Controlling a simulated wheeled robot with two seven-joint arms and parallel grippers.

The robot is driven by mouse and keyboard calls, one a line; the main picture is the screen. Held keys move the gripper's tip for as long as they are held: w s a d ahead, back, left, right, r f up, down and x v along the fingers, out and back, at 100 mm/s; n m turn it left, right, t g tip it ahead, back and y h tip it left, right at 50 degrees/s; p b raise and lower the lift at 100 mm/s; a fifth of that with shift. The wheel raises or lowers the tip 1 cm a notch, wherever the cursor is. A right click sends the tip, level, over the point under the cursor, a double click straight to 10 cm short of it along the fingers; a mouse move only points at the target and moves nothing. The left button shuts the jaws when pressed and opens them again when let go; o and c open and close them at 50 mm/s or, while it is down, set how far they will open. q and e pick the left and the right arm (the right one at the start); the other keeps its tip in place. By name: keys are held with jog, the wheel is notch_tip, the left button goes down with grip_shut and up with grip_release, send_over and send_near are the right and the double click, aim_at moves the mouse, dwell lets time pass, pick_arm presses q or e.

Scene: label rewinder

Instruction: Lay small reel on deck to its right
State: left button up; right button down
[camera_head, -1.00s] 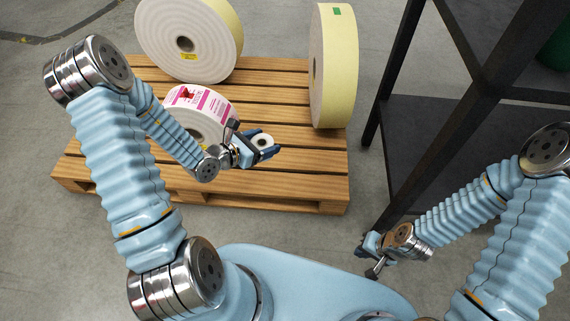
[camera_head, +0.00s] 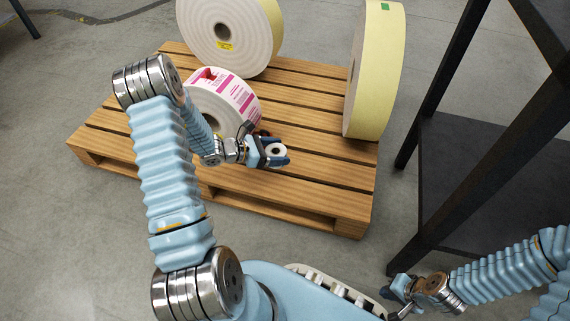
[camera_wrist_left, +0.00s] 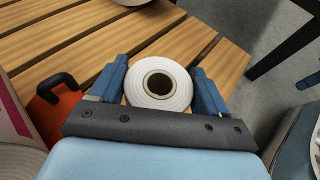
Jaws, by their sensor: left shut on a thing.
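The small white reel (camera_head: 269,151) with a brown core is held in my left gripper (camera_head: 277,156), above the slatted wooden pallet deck (camera_head: 310,178). In the left wrist view the reel (camera_wrist_left: 181,85) sits face up between the two blue fingers (camera_wrist_left: 160,82), which are shut on its sides. Bare slats of the deck (camera_wrist_left: 80,45) show behind it. Whether the reel touches the deck cannot be told. My right gripper (camera_head: 398,292) is low at the right, away from the reel; its opening is unclear.
A printed pink-and-white reel (camera_head: 238,97) stands just left of my left gripper. A large white reel (camera_head: 222,32) stands at the back and another large cream reel (camera_head: 378,70) at the right. A dark metal frame (camera_head: 440,90) rises right of the pallet. Slats right of my gripper are free.

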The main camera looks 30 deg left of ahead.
aim_at(284, 154)
pick_arm(q)
jog(key=f, duration=0.1)
jog(key=w+d+f, duration=0.1)
jog(key=w+f, duration=0.1)
jog(key=shift+w+d+f+b, duration=0.1)
jog(key=shift+w+d+b, duration=0.05)
jog(key=shift+d+b, duration=0.15)
notch_tip(284, 154, down, 3)
jog(key=shift+w+f+b, duration=0.15)
jog(key=shift+b, duration=0.3)
jog(key=shift+f, duration=0.2)
jog(key=o, duration=1.1)
jog(key=shift+r, duration=0.15)
